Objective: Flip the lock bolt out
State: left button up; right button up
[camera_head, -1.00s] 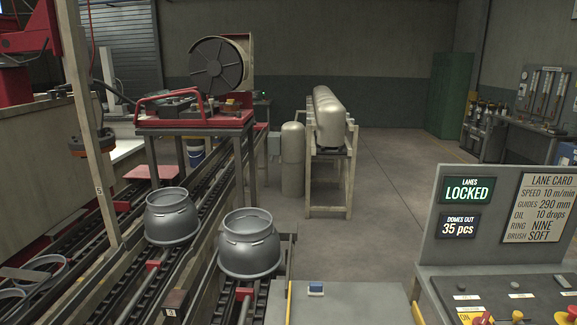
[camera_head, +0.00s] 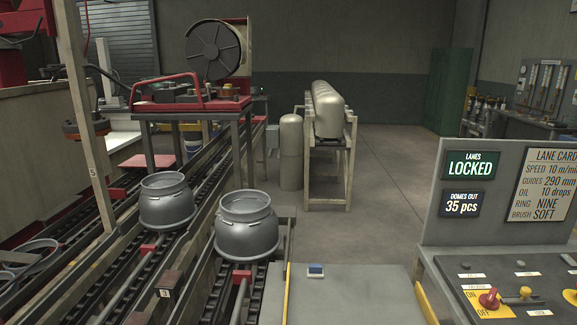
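Neither of my grippers is in view. A grey control panel (camera_head: 452,284) stands at the lower right. On its yellow ON/OFF plate (camera_head: 478,307) sits a red knob (camera_head: 488,299). A short brass-coloured bar with a yellow knob (camera_head: 525,293) lies beside the red knob; it may be the lock bolt, but it is too small to be sure. The upright board behind the panel carries a display (camera_head: 470,165) reading "LANES LOCKED". A second display (camera_head: 461,204) reads "DOMES OUT 35 pcs".
A grey dome (camera_head: 167,203) and another dome (camera_head: 246,228) stand on chain lanes at the left. A grey tabletop (camera_head: 350,300) with a small blue-and-white item (camera_head: 316,270) lies front centre. A cylinder rack (camera_head: 326,165) stands behind. The floor between rack and panel is clear.

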aim_at(525, 291)
jog(key=z, duration=1.7)
